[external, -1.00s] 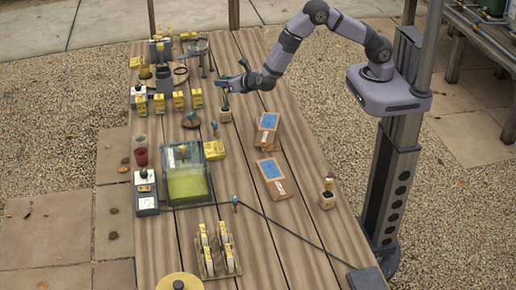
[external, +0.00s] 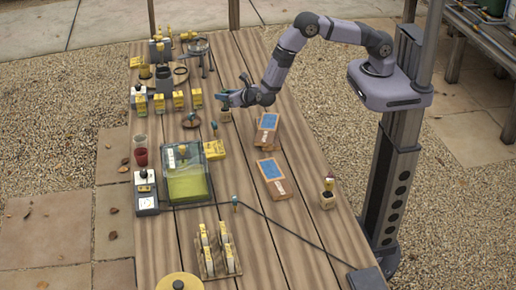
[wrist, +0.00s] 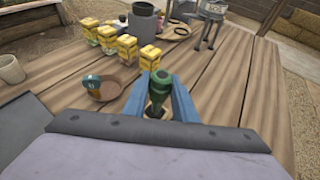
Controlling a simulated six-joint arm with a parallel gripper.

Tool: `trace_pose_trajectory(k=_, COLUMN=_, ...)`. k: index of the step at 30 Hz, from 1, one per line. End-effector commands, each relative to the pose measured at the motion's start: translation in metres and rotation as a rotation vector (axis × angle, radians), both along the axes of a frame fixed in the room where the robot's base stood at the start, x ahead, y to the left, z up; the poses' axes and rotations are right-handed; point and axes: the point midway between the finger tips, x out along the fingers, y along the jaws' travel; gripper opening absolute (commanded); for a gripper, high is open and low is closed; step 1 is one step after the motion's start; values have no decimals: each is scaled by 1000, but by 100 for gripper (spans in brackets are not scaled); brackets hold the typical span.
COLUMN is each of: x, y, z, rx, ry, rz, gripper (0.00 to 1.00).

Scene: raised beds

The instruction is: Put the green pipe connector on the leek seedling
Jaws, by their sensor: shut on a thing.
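My gripper (external: 223,98) is low over the far part of the wooden table. In the wrist view its blue fingers are shut on the green pipe connector (wrist: 161,84), which stands roughly upright between them. A small pot (external: 225,115) sits directly under the gripper in the external view. The seedling in it is hidden by the fingers and connector, so I cannot tell whether the connector touches it. Another small potted plant (external: 327,199) stands near the table's right edge.
Blue-and-orange packets (external: 268,128) lie close by on the right. A lidded clear box (external: 187,180) stands nearer the camera.

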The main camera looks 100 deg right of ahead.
Motion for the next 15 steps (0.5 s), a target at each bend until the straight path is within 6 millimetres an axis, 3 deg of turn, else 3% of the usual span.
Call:
trace_pose_trajectory(k=9, x=0, y=0, z=-31, rx=0, ry=2, rz=0, gripper=4)
trace_pose_trajectory(k=15, x=0, y=0, z=-37, rx=-1, ry=0, rz=0, gripper=4)
